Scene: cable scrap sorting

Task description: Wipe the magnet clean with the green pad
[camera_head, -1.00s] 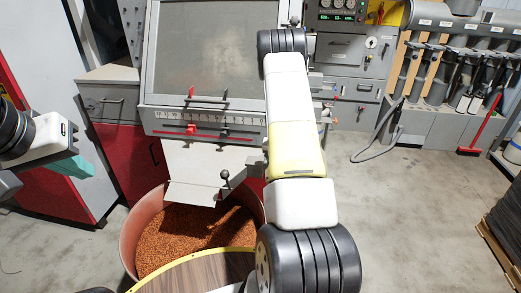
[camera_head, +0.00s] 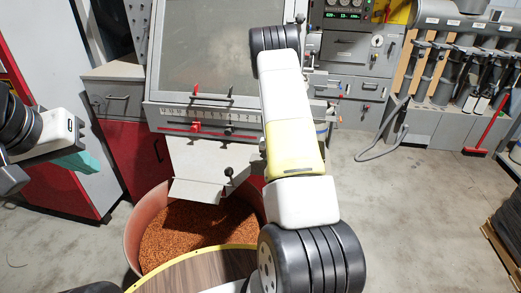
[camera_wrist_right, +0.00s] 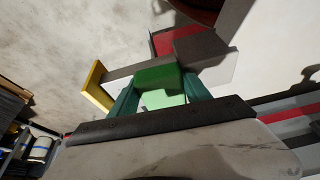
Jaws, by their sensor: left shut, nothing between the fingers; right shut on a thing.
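In the right wrist view, my right gripper (camera_wrist_right: 160,94) has teal fingers shut on the green pad (camera_wrist_right: 156,76), which sits between them. Just beyond the pad is a grey bar (camera_wrist_right: 122,73) with a yellow end plate (camera_wrist_right: 97,87). It may be the magnet, but I cannot tell for sure. The pad overlaps the bar in this view, and whether they touch is unclear. In the head view my right gripper is hidden beyond my own arm. My left gripper (camera_head: 82,162) is shut and empty at the left, well away from the pad.
A drum of copper-coloured granules (camera_head: 195,232) stands below the grey machine (camera_head: 205,50) and its chute. A round wooden top with a yellow rim (camera_head: 205,270) is in front. A red and grey cabinet (camera_head: 45,120) stands left. Open floor (camera_head: 410,220) lies right.

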